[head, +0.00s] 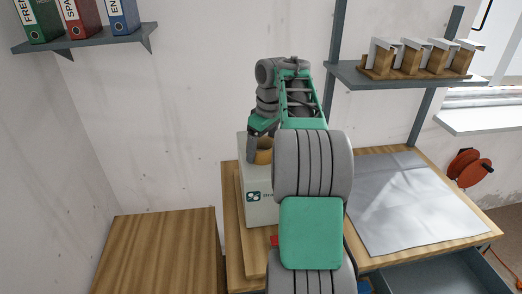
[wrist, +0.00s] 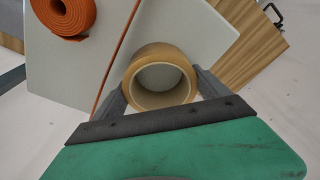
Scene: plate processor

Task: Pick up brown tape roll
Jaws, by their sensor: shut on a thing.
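The brown tape roll (wrist: 183,62) shows in the wrist view between the two fingers of my gripper (wrist: 160,88), which is shut on it. One finger is on each side of the roll, and its open core faces the camera. In the head view the roll (head: 264,156) is a small brown patch beside the grey finger of my gripper (head: 257,150), just above the white box. My arm hides part of it. I cannot tell whether the roll touches the box top.
The white box (head: 261,207) stands on the wooden table (head: 233,195). An orange coil (wrist: 66,14) shows on the pale surface in the wrist view. A grey sheet (head: 410,200) covers the table's right. A wall shelf (head: 400,78) holds several brown-and-white pieces. An open drawer (head: 440,270) is at front right.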

